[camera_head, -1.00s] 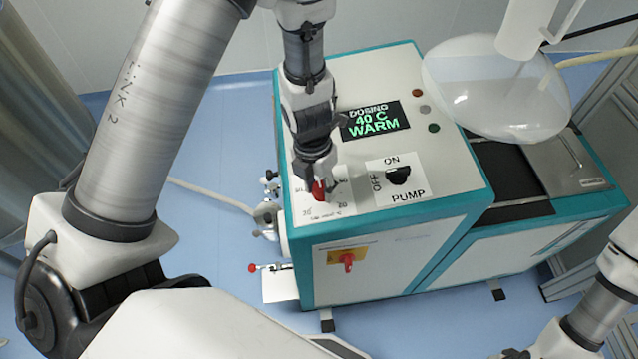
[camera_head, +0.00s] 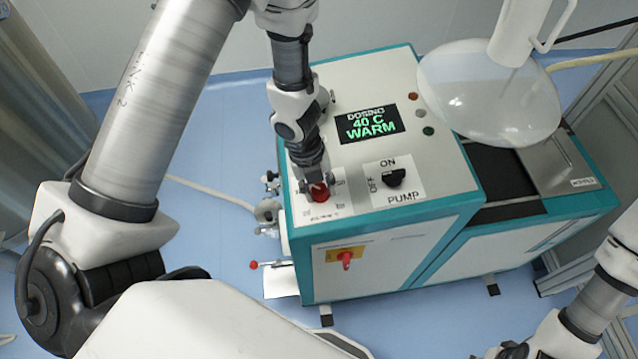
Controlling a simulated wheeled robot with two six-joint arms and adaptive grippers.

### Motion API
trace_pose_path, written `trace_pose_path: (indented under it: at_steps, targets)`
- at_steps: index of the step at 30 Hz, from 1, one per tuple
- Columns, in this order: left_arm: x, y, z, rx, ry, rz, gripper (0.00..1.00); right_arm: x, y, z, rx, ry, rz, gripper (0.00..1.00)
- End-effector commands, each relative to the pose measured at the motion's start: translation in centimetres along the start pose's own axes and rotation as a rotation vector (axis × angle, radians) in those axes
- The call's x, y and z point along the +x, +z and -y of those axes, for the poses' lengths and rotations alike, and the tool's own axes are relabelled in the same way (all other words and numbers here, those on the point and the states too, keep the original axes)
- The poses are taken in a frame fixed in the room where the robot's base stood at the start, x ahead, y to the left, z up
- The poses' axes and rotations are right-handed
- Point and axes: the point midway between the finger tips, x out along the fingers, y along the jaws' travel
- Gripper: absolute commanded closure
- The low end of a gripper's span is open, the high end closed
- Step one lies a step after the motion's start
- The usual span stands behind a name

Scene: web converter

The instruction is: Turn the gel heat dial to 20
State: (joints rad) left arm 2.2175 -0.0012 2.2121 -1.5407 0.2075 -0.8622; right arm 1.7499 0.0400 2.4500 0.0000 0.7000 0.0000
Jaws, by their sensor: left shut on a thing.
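The gel heat dial (camera_head: 319,193) is a red knob on a white label plate at the left of the machine's top panel. My left gripper (camera_head: 317,187) reaches down from above and is shut on the dial. The gripper hides part of the dial's scale, and the numbers are too blurred to read for certain.
A black pump switch (camera_head: 393,177) with ON and OFF marks sits right of the dial. A red-and-yellow switch (camera_head: 345,258) is on the front face. Blue floor lies left of the machine.

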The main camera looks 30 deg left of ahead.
Motion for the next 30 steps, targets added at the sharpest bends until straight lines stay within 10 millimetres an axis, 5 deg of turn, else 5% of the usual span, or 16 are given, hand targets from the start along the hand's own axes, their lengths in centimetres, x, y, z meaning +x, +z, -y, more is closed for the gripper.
trace_pose_path:
  at_steps: [30]
  targets:
    - [-0.08, 0.07, -0.03, -0.958, -0.111, 0.003, 0.97, -0.61, 0.0, 0.0, 0.0, 0.0, 0.0, 0.6]
